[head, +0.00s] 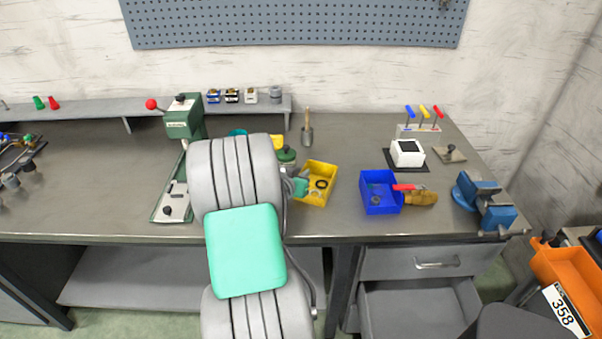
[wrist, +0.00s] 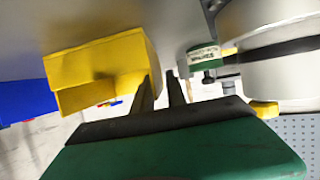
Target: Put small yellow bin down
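The small yellow bin (head: 318,198) sits on the bench right of my arm in the head view, with a dark ring and small parts inside. It looks upright and level with the bench top. In the wrist view, the yellow bin (wrist: 100,65) fills the upper left beside my fingers. My gripper (wrist: 160,82) has its two dark fingers apart with a visible gap. The left finger overlaps the bin's near edge, and part of the bin's wall shows at the gap. Whether they touch is unclear. In the head view my arm hides most of the gripper.
A blue vise (head: 484,203) is at the right edge. A green press (head: 184,118) stands left of my arm. Bench space between the bins is clear.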

